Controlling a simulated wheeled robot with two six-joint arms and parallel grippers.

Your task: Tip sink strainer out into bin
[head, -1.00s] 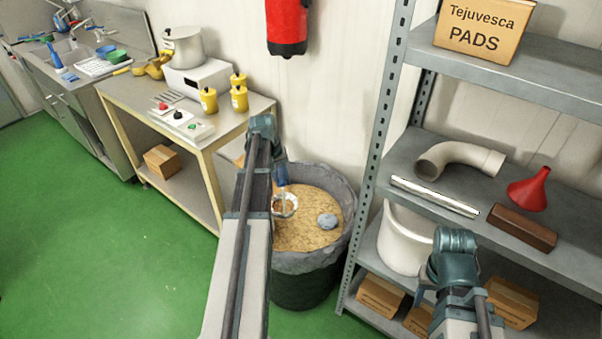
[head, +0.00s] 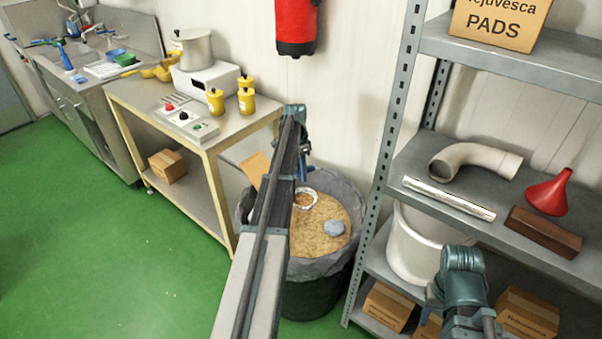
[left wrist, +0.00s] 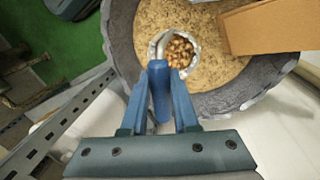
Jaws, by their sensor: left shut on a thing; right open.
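The sink strainer (head: 306,199) is a small bowl with a silver rim and brown bits inside. It shows in the left wrist view (left wrist: 180,49), its open side and the bits facing the camera. My left gripper (left wrist: 159,92) is shut on its blue handle and holds it over the bin. The bin (head: 322,268) is a dark round tub with a grey liner, filled with tan, crumbly matter; its rim also shows in the left wrist view (left wrist: 119,35). My left arm hides part of the bin. My right gripper (head: 432,296) is open, in front of the shelf.
A grey lump (head: 334,228) lies on the bin's fill. A cardboard piece (head: 254,169) stands at the bin's back left. A metal shelf rack (head: 385,180) stands close on the right, a steel worktable (head: 236,138) on the left. Green floor (head: 100,250) is clear at left.

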